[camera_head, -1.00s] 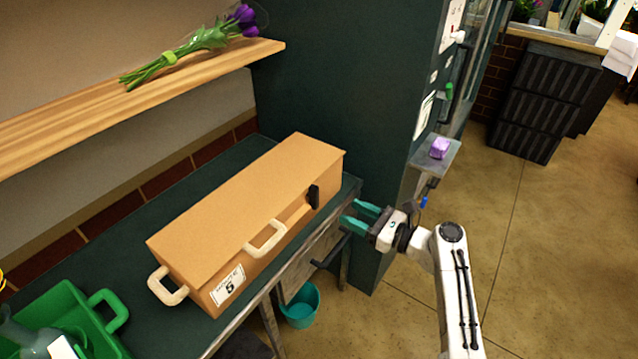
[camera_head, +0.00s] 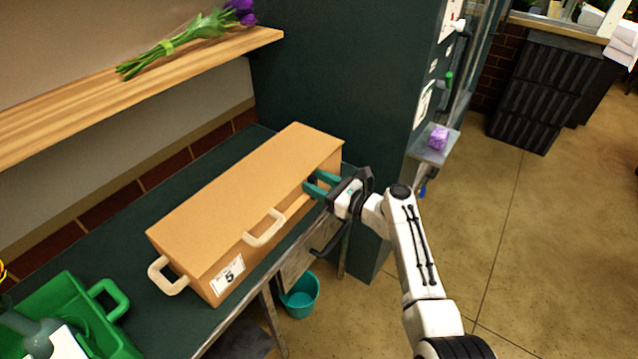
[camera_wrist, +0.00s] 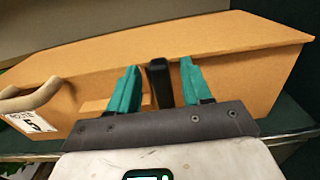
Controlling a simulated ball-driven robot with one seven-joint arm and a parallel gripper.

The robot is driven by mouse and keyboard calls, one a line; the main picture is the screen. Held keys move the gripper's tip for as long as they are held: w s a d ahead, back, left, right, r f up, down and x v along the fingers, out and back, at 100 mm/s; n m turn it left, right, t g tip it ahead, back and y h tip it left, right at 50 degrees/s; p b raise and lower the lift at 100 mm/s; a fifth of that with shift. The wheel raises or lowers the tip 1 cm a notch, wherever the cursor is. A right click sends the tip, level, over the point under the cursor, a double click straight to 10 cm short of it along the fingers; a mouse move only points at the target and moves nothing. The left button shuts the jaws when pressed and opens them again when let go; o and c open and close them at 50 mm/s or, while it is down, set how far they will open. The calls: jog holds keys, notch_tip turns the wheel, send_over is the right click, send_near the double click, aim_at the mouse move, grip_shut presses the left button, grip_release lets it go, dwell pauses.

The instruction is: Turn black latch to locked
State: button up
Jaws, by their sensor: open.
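The black latch (camera_wrist: 160,84) is on the front face of a long orange-tan box (camera_head: 240,195), near its right end. In the wrist view it stands upright between the two teal fingers of my gripper (camera_wrist: 156,84). The fingers are open, one on each side of the latch, with a visible gap to each. In the head view my gripper (camera_head: 318,186) is at the box's front right, and its fingers hide most of the latch. The box lid is down.
The box stands on a dark green table (camera_head: 150,215) with a pale handle (camera_head: 264,228) on its front. A green crate (camera_head: 75,300) is at the lower left. A wooden shelf (camera_head: 60,110) with purple flowers (camera_head: 190,38) runs above. A teal bucket (camera_head: 300,297) is on the floor below.

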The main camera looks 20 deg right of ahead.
grip_shut()
dwell(0.4)
jog(key=shift+n, duration=0.3)
jog(key=shift+s+a+f+n+b, duration=0.25)
jog(key=shift+n+b, duration=1)
jog(key=shift+n, duration=0.35)
jog(key=shift+s+a+f+n+b, duration=0.15)
jog(key=shift+a+n+b, duration=0.15)
jog(key=shift+n+b, duration=1.1)
jog(key=shift+s+a+f+n+b, duration=0.2)
jog(key=shift+n+b, duration=0.85)
jog(key=shift+n, duration=0.75)
jog(key=shift+a+r, duration=0.1)
